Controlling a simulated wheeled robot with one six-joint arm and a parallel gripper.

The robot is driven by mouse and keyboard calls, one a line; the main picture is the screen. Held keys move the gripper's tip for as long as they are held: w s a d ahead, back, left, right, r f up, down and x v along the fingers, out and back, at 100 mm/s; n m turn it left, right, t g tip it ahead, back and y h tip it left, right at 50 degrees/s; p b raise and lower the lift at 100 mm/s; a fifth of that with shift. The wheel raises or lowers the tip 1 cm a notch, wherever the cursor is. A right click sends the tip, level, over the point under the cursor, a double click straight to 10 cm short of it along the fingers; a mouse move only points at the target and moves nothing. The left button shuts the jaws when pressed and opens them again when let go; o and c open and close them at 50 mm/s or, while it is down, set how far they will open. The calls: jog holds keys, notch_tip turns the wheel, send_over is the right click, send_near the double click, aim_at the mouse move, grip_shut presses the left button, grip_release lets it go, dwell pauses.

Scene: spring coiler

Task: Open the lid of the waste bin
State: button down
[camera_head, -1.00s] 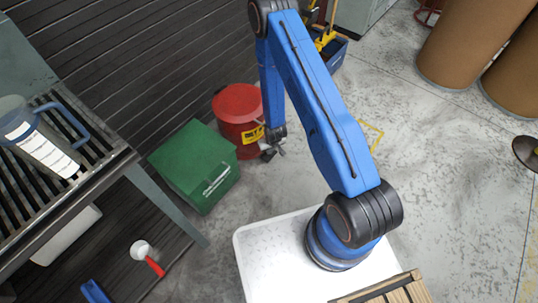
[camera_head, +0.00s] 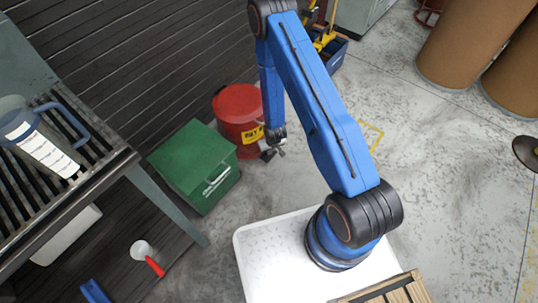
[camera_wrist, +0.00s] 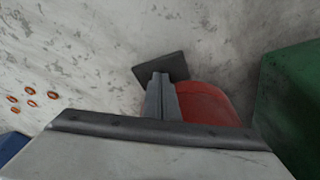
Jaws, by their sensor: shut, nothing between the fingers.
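The waste bin (camera_head: 237,104) is a red round can with a yellow label, standing on the floor against the dark slatted wall. Its red lid looks closed. A black foot pedal (camera_wrist: 177,66) sticks out at its base; the bin's red side (camera_wrist: 208,102) also shows in the wrist view. My gripper (camera_wrist: 160,80) is shut and empty, with its fingertips over the pedal's near edge. I cannot tell whether they touch it. In the head view my gripper (camera_head: 277,152) is low, beside the bin's front right, and my forearm hides the bin's right edge.
A green box (camera_head: 195,165) stands close to the bin's left, and it also fills the right side of the wrist view (camera_wrist: 292,100). A metal bench (camera_head: 125,160) is at the left. A blue container (camera_head: 330,50) is behind.

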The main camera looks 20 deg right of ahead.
aim_at(272, 157)
jog(key=shift+s+x, duration=0.15)
jog(key=shift+x, duration=0.55)
jog(key=shift+s+x, duration=0.2)
jog(key=shift+x, duration=0.5)
jog(key=shift+d+v, duration=0.2)
jog(key=shift+v, duration=0.85)
jog(key=shift+d+v, duration=0.2)
jog(key=shift+v, duration=0.85)
jog(key=shift+d+v, duration=0.15)
jog(key=shift+v, duration=0.9)
jog(key=shift+s+f, duration=0.1)
